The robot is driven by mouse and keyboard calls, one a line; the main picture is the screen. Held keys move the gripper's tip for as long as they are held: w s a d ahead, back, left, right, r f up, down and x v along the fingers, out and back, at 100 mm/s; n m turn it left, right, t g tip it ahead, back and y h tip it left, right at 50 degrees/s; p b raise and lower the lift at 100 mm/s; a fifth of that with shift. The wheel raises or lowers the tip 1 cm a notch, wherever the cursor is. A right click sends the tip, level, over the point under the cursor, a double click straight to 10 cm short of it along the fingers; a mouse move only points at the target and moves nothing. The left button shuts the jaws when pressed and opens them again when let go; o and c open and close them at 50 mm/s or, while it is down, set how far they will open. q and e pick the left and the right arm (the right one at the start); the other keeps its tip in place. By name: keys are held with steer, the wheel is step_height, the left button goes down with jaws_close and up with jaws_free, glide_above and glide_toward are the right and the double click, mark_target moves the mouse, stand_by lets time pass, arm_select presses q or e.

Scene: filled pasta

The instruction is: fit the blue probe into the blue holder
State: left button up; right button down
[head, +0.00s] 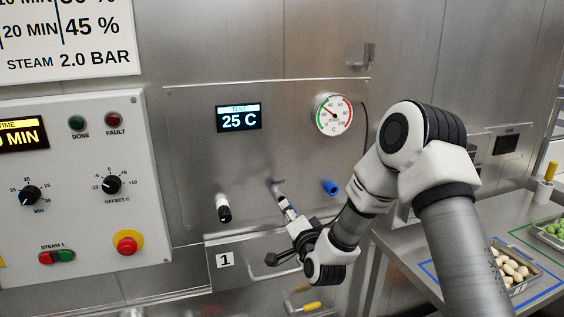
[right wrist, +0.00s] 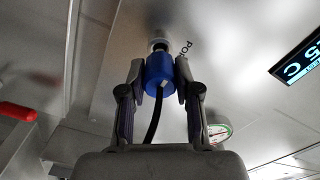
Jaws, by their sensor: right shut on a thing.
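My right gripper (head: 287,207) is at the steel panel, below the display. In the right wrist view its two fingers are shut on the blue probe (right wrist: 159,75), one on each side, and a black cable trails back from the probe. A pale round collar (right wrist: 160,38) lies at the probe's far end, beside printed letters on the panel. I cannot tell whether the probe's tip is inside it. The blue holder (head: 330,187) is a short blue cylinder on the panel, to the right of my gripper and apart from it. My left gripper is not in view.
A white holder with a black end (head: 223,207) sits left of my gripper. A display reading 25 C (head: 239,117) and a round gauge (head: 333,115) are above. A control box (head: 75,200) is at left. A steel counter (head: 405,243) with food trays is at right.

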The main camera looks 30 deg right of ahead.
steer(key=shift+v, duration=1.95)
steer(key=shift+r, duration=0.1)
